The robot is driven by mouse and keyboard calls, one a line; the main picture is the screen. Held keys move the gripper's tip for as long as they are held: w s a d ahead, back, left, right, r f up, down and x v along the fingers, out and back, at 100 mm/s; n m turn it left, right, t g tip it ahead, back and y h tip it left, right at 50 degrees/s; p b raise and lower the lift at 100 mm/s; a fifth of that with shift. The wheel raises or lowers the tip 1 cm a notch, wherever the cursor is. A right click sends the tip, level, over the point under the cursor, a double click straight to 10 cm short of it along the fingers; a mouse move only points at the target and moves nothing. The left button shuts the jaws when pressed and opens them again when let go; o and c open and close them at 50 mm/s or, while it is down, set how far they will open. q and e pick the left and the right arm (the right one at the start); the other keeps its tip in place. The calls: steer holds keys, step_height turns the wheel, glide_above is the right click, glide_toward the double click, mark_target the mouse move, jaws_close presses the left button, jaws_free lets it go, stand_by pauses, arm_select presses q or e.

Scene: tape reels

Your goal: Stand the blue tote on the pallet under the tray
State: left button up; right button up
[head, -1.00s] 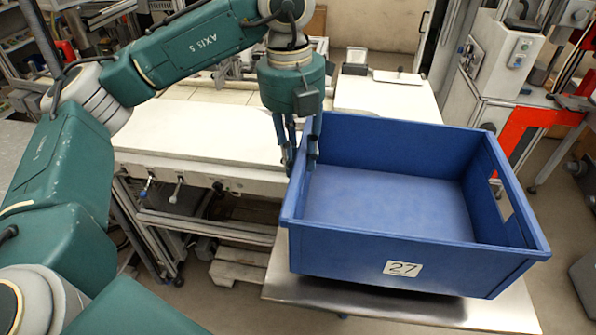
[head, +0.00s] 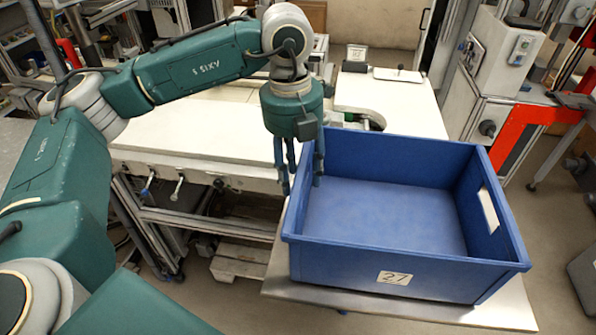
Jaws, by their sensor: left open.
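The blue tote (head: 330,258), with a label reading 27 on its front wall, stands upright and looks empty on a shiny metal surface (head: 385,309); I cannot tell if that surface is the tray. My left gripper (head: 301,183) is open and points down at the tote's left wall, one finger outside the wall and one inside. I cannot tell if either finger touches it. A wooden pallet (head: 238,268) lies low on the floor, partly hidden by the bench and the metal surface. My right gripper is out of view.
A white-topped bench (head: 190,140) with knobs and a metal frame stands left of the tote. A pale table (head: 395,97) is behind it. A machine with a red-orange part (head: 520,125) stands at right. Some floor is clear at right.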

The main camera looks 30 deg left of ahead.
arm_select(q)
steer(key=shift+w+r, duration=0.1)
steer(key=shift+r, duration=0.45)
step_height(320, 180, up, 10)
steer(key=b, duration=0.2)
steer(key=shift+a+r, duration=0.25)
steer(key=shift+a, duration=0.1)
steer(key=shift+s+r, duration=0.2)
steer(key=shift+r, duration=0.05)
steer(key=shift+c, duration=1.4)
